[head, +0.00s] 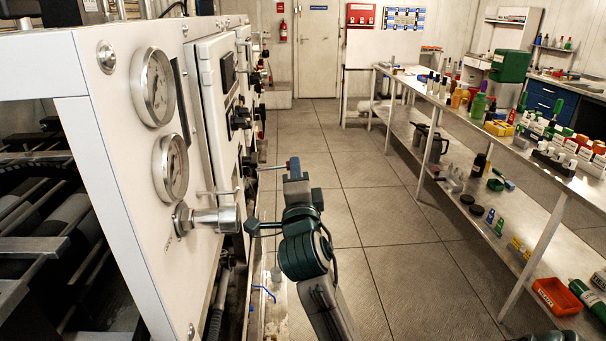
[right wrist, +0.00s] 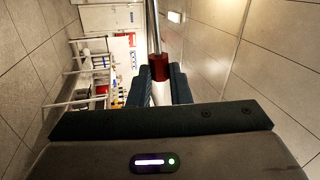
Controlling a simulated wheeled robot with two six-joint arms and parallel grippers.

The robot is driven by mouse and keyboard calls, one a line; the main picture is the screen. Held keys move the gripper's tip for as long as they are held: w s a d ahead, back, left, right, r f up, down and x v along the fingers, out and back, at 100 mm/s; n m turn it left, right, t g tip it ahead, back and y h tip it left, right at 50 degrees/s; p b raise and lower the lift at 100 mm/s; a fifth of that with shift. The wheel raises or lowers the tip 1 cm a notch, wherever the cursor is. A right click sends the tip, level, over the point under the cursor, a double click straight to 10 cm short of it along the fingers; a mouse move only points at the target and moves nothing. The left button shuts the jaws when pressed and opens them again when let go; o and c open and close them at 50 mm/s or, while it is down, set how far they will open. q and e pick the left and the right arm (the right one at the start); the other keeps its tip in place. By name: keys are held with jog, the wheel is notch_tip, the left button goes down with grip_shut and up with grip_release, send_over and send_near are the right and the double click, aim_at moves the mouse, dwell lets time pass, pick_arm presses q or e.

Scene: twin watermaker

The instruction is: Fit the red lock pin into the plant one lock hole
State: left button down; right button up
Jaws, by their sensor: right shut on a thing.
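The red lock pin shows in the right wrist view as a red collar (right wrist: 158,67) with a long silver shaft pointing away from the jaws. In the head view its thin shaft (head: 271,167) points left toward the white machine panel (head: 115,150). My right gripper (head: 294,168) is shut on the pin; its two fingers (right wrist: 157,88) sit either side of the pin's pale rear part. The pin is held in the air in front of the panel. Whether its tip touches anything cannot be told. I cannot pick out the lock hole. My left gripper is not in view.
Two round gauges (head: 155,87) and a metal valve fitting (head: 205,220) stand out from the panel near my right arm. Dark knobs (head: 238,118) project farther along. A long workbench (head: 455,110) with bottles lines the right side. The floor aisle (head: 370,215) between is clear.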

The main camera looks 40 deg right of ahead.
pick_arm(q)
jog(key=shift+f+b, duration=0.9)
jog(key=shift+b, duration=0.1)
dwell(1.9)
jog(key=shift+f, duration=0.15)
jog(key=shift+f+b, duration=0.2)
jog(key=shift+b, duration=0.1)
dwell(0.3)
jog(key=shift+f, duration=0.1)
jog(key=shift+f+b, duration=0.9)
jog(key=shift+b, duration=0.1)
dwell(2.2)
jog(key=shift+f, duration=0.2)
dwell(0.8)
